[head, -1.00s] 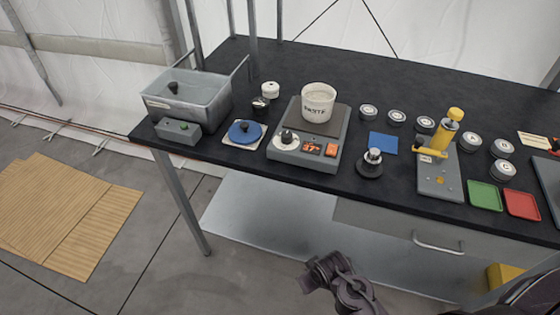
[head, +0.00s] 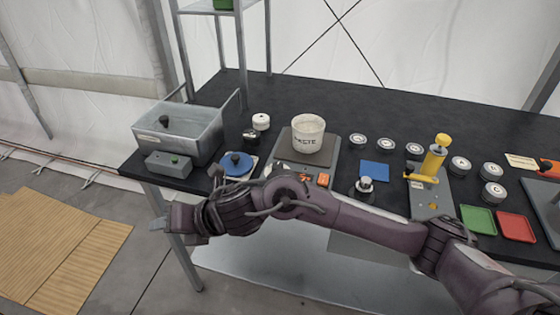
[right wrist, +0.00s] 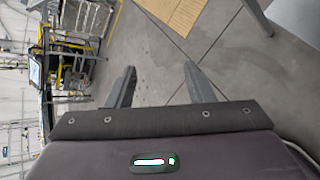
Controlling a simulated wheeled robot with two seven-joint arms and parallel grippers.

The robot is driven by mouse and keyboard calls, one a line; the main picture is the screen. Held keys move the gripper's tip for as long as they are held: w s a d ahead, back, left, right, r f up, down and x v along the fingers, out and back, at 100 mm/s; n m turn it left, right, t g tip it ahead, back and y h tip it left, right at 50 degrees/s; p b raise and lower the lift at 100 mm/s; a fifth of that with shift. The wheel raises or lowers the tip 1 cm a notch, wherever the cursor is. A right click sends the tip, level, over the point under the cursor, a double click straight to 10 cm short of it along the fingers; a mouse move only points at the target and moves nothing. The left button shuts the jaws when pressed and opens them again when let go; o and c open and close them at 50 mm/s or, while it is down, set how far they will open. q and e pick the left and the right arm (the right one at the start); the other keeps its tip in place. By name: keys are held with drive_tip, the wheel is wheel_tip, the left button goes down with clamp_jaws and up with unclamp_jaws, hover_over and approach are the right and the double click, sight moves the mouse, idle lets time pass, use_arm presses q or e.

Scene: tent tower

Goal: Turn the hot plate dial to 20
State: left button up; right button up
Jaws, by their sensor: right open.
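The hot plate (head: 327,152) stands on the black table, with a white beaker (head: 308,134) on its top. Its front shows an orange display (head: 305,178) and an orange switch (head: 323,180). The white dial (head: 277,169) at its left front is mostly hidden behind my right arm, so its setting cannot be read. My right gripper (head: 162,226) is in front of the table's left corner, left of the hot plate and apart from it. In the right wrist view its fingers (right wrist: 160,72) are apart and empty, above the floor. My left gripper is not in view.
Several jars, a yellow-handled press (head: 436,160), a green tray (head: 478,219) and a red tray (head: 515,226) are on the right. My right arm spans the table's front edge.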

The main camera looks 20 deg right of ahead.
drive_tip(key=w+d+f+n+g+h, duration=0.1)
drive_tip(key=w+d+n, duration=0.3)
drive_tip(key=d+n, duration=0.1)
drive_tip(key=n+g+h, duration=0.2)
drive_tip(key=n+h, duration=0.2)
drive_tip(key=n, duration=0.1)
approach(278, 165)
drive_tip(key=a+f, duration=0.1)
drive_tip(key=a, duration=0.1)
drive_tip(key=a+f, duration=0.3)
drive_tip(key=a, duration=0.2)
drive_tip(key=shift+w+f, duration=0.25)
drive_tip(key=d+r, duration=0.4)
drive_tip(key=d, duration=0.2)
drive_tip(key=shift+h, duration=0.3)
drive_tip(key=p+x, duration=0.1)
drive_tip(key=x, duration=0.6)
drive_tip(key=shift+f, duration=0.4)
drive_tip(key=c, duration=1)
drive_tip(key=shift+n+g, duration=0.3)
